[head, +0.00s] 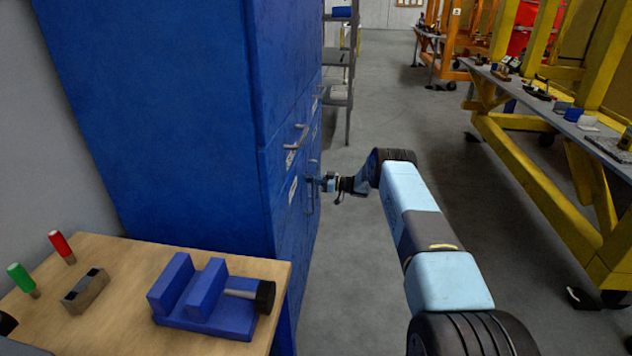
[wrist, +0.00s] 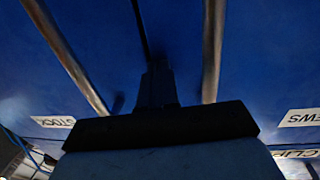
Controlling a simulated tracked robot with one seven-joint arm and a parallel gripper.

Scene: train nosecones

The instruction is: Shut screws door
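The blue cabinet (head: 160,100) stands left of centre in the head view. The screws door shows in the wrist view at right, with an upside-down label ending in "EWS" (wrist: 310,117) and a metal bar handle (wrist: 212,50). Its panel looks nearly flush with its neighbour across a dark seam (wrist: 140,30); I cannot tell whether a small gap is left. My gripper (head: 317,181) is at the cabinet front beside a vertical handle. In the wrist view its fingers (wrist: 157,82) look together, between two handles and holding neither. Fingertip contact with the door is unclear.
Another handle (wrist: 70,60) and a "STOCK" label (wrist: 53,121) are at left in the wrist view. A wooden table (head: 110,255) with a blue vise (head: 205,300) stands at front left. Open floor (head: 400,110) lies right of the cabinet, then yellow frames (head: 540,175).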

